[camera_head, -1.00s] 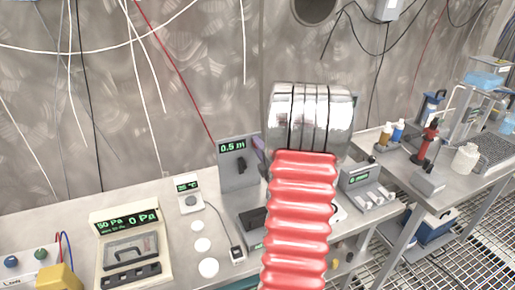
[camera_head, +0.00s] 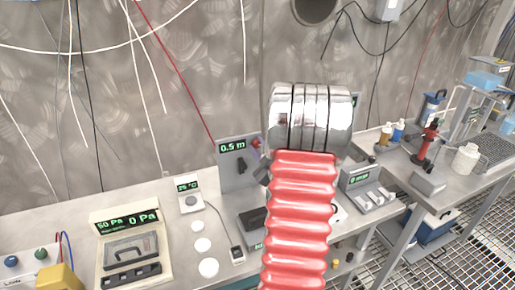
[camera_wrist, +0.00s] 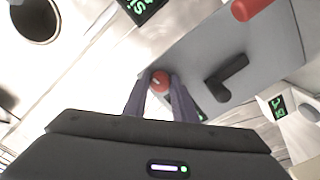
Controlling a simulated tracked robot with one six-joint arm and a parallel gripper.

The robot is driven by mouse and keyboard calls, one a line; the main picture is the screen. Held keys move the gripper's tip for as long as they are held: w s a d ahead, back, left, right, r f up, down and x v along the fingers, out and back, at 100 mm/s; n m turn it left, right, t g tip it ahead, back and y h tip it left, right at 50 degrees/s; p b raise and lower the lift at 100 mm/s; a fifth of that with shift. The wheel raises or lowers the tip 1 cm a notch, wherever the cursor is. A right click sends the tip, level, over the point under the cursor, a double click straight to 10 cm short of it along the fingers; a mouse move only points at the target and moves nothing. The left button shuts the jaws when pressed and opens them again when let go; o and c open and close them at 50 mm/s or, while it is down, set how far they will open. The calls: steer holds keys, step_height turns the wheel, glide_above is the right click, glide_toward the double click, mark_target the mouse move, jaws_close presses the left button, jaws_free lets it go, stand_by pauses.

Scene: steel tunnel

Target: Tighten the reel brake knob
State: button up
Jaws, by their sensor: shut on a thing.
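The round red brake knob (camera_wrist: 160,79), with a small pale mark, sits on the grey reel panel (camera_wrist: 190,45). My gripper (camera_wrist: 160,86) has its two fingers closed on opposite sides of the knob in the wrist view. In the head view the panel (camera_head: 226,176) stands upright on the bench with a green 0.5 m readout. A red knob (camera_head: 256,142) shows at the panel's upper right. My red arm hides much of the area beside it. A black lever (camera_wrist: 226,80) is on the panel, apart from my fingers.
A small temperature box (camera_head: 188,193) stands left of the panel. A pressure unit (camera_head: 128,250) is further left. A white-keyed instrument (camera_head: 369,190) is to the right. A red cylinder (camera_wrist: 250,8) is cropped at the wrist view's top.

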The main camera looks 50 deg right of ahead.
steer(key=m, duration=0.4)
steer(key=shift+f+m, duration=0.35)
steer(key=shift+m, duration=0.05)
steer(key=m, duration=0.5)
steer(key=shift+a+f, duration=0.1)
steer(key=m, duration=1)
steer(key=shift+a, duration=0.1)
steer(key=shift+w, duration=0.1)
steer(key=o, duration=1)
steer(key=shift+r, duration=0.25)
steer(key=shift+o, duration=0.2)
steer(key=v, duration=1.3)
steer(key=shift+s, duration=0.35)
